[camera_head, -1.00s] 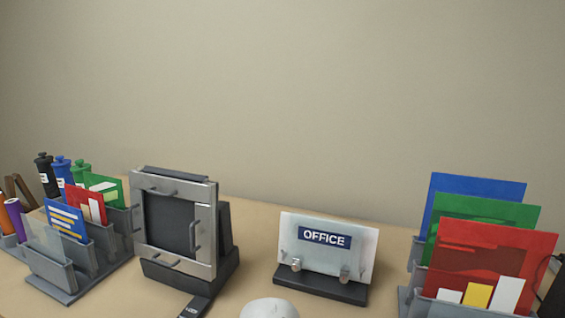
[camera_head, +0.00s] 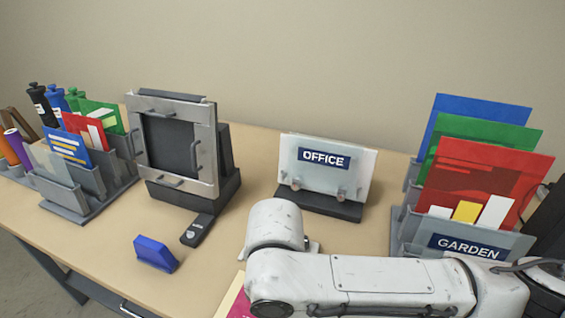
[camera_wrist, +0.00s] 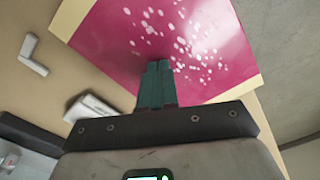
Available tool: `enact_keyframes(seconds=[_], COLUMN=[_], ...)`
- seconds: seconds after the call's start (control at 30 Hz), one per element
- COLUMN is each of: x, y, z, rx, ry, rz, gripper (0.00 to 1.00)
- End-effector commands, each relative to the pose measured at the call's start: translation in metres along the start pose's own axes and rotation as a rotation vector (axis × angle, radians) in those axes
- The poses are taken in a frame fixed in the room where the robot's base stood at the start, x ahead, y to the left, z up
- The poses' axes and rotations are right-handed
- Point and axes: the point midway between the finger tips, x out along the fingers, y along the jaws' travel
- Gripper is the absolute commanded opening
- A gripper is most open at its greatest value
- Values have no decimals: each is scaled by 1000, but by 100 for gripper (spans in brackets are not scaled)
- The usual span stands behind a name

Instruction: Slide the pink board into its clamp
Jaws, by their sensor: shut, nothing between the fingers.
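The pink board (camera_wrist: 165,40) is magenta with pale spots and a cream border. It lies over the tan table in the wrist view; one corner (camera_head: 238,303) shows at the bottom of the head view, the rest hidden by my arm. My gripper (camera_wrist: 157,68) has its teal fingers shut together with nothing between them. Their tips show over the near part of the board; I cannot tell whether they touch it. A pale block (camera_wrist: 90,108) and a white L-shaped piece (camera_wrist: 35,54) lie left of the board. I cannot tell which thing is its clamp.
A grey framed stand (camera_head: 180,145) with handles stands left of the OFFICE sign holder (camera_head: 322,207). A blue block (camera_head: 155,254) lies near the front edge. File racks stand at left (camera_head: 80,205) and right (camera_head: 470,247).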

Motion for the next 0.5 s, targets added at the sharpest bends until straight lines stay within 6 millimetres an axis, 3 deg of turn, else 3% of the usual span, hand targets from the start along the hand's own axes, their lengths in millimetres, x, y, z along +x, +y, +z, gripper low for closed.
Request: enact_keyframes(seconds=[0.5], x=[0], y=[12], z=[-7], rx=[1], ry=[0], rz=[0], gripper=[0])
